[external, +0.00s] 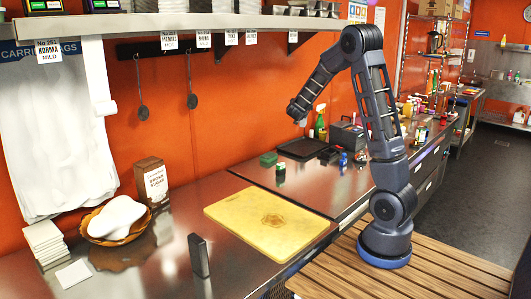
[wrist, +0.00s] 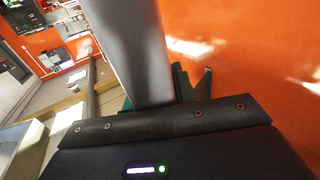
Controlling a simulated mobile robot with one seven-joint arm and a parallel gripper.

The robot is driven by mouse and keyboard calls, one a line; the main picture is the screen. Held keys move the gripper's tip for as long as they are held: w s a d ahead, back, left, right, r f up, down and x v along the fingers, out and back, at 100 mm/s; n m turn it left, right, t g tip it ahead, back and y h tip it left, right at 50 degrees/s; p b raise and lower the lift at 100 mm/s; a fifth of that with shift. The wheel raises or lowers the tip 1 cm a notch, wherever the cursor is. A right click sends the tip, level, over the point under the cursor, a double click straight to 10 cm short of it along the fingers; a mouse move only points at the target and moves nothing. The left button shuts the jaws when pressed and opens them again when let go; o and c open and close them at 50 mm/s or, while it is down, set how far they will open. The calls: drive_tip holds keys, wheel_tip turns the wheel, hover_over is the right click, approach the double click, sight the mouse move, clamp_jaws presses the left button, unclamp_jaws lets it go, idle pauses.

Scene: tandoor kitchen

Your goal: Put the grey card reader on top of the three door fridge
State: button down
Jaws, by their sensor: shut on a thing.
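My gripper (external: 297,112) is raised in front of the orange wall, above the steel counter. In the wrist view, a smooth grey slab (wrist: 132,45), which looks like the grey card reader, stands out from my gripper (wrist: 168,92), shut on it. Much of the slab runs out of the top of that picture. In the external view the held thing is hidden or too small to make out. I cannot clearly pick out a three door fridge; a steel unit with front panels (external: 428,172) runs along the right, behind my arm.
A yellow cutting board (external: 268,222) lies on the steel counter. A dark upright block (external: 198,256) stands near the front edge. A basket (external: 92,235), a brown sugar box (external: 151,180), a black tray (external: 302,147) and small bottles also stand there. A shelf (external: 200,22) overhangs the back.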

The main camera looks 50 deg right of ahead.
drive_tip(key=w+a+r+n+t+y, duration=0.1)
drive_tip(key=w+a+n+t+y, duration=0.5)
drive_tip(key=w+a, duration=0.45)
drive_tip(key=w+a+r+n+t+y, duration=0.1)
drive_tip(key=w+a+n+t+y, duration=0.5)
drive_tip(key=a, duration=0.8)
drive_tip(key=a+f+n+g+y, duration=0.25)
drive_tip(key=a+y, duration=0.35)
drive_tip(key=a, duration=0.3)
drive_tip(key=w+a+f+n+g+y, duration=0.1)
drive_tip(key=a+n+g+y, duration=0.1)
drive_tip(key=a+n+y, duration=0.45)
drive_tip(key=a+f+n+g+y, duration=0.1)
drive_tip(key=a+f+g+y, duration=0.2)
drive_tip(key=a, duration=0.8)
wheel_tip(320, 180, down, 19)
drive_tip(key=y, duration=0.1)
drive_tip(key=shift+w+d, duration=0.15)
drive_tip(key=shift+d, duration=0.05)
drive_tip(key=shift+f, duration=0.15)
drive_tip(key=c, duration=1.1)
unclamp_jaws()
